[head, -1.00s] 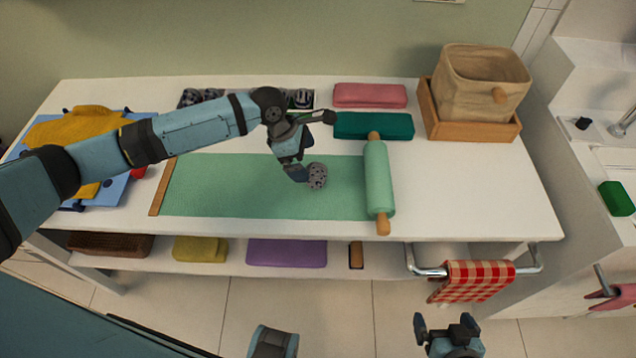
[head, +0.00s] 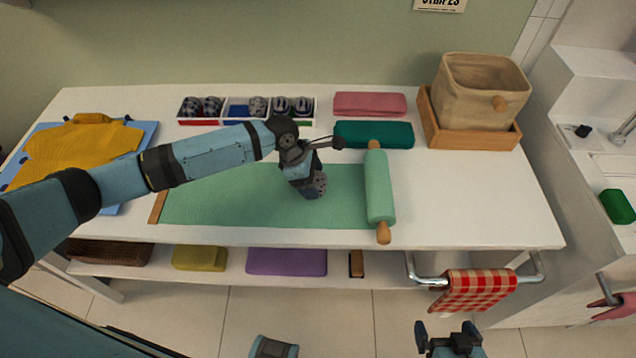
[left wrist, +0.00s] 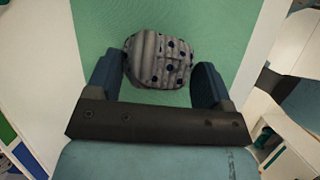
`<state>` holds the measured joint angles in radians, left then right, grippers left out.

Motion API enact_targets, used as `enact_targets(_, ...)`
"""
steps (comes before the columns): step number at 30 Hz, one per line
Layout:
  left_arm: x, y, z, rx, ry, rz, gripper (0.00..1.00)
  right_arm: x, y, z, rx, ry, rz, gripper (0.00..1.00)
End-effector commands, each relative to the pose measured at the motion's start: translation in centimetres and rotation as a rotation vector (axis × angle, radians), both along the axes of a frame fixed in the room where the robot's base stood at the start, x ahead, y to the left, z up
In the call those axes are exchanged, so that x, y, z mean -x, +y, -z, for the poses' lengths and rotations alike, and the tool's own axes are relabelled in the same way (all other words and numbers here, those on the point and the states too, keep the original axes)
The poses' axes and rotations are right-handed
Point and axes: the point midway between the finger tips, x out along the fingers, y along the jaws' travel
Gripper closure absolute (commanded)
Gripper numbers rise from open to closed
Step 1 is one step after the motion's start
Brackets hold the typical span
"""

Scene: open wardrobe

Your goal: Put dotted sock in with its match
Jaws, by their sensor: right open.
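The grey dotted sock (head: 321,185), rolled into a ball, lies on the green mat (head: 250,205). My left gripper (head: 308,188) is down at it. In the left wrist view the sock (left wrist: 158,60) sits between the two fingers, close to both; I cannot tell whether they grip it. A white divided tray (head: 233,118) stands at the back of the table. Its middle compartment holds one grey dotted sock ball (head: 258,105) at the right, with bare blue floor beside it. Left and right compartments each hold two darker balls. My right gripper (head: 448,332) is open and empty, low in front.
A green roller (head: 378,190) lies at the mat's right end. Folded pink (head: 369,103) and teal (head: 374,134) cloths lie right of the tray. A canvas bin (head: 482,85) stands in a wooden tray. Yellow clothing (head: 80,150) lies at left. The table's front right is clear.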

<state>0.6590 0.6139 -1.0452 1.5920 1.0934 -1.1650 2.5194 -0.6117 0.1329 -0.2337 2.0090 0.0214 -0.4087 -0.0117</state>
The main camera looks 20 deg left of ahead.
Motion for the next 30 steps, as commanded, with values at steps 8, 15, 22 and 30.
enact_targets(8, 0.0, 0.0, 0.0, 0.000, 0.000, 0.000, 0.39, 0.0, 0.0, -0.1, 0.000, -0.001, 0.000, 0.00)
enact_targets(15, 0.0, 0.0, 0.0, 0.000, 0.000, 0.000, 0.39, 0.0, 0.0, -0.1, -0.001, -0.001, -0.001, 0.00)
enact_targets(22, 0.0, 0.0, -1.1, 0.000, 0.000, 0.000, 0.39, 0.0, 0.0, -1.5, 0.002, -0.007, -0.002, 0.00)
enact_targets(30, 0.0, 0.0, -3.0, -0.001, 0.000, 0.000, 0.39, 0.0, -0.1, -3.9, 0.012, -0.021, -0.009, 0.00)
